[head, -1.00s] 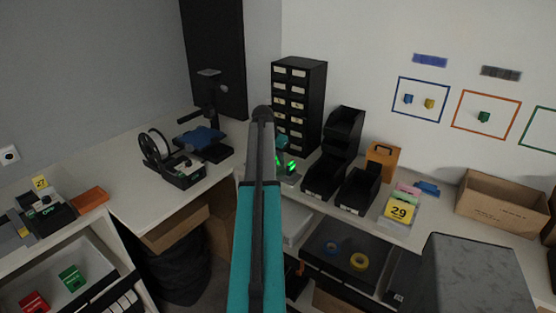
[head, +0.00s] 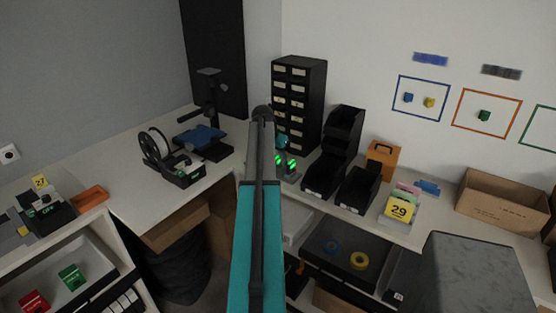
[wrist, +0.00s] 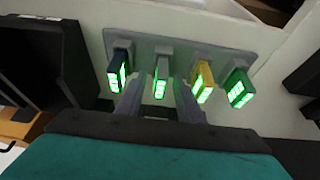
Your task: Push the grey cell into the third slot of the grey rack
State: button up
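In the wrist view the grey rack (wrist: 185,50) holds several upright cells in a row, each with a lit green face. The grey cell (wrist: 162,68) is second from the left there, between a dark blue cell (wrist: 118,70) and a yellow cell (wrist: 204,78). A green cell (wrist: 238,86) is at the right end. My gripper (wrist: 158,90) is open and empty, its fingers apart on either side of the grey cell's outline, with gaps showing. I cannot tell how far the cell is seated. In the head view my arm partly hides the rack (head: 292,175).
A black drawer cabinet (head: 299,105) stands behind the rack. Black bins (head: 335,155) stand close on its right. A spool device (head: 172,165) is left on the bench. An orange box (head: 383,160) and a carton (head: 500,205) are farther right.

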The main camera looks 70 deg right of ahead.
jog(key=b+v, duration=0.3)
jog(key=v, duration=1)
jog(key=shift+a+r, duration=0.2)
jog(key=shift+r, duration=0.1)
dwell(0.6)
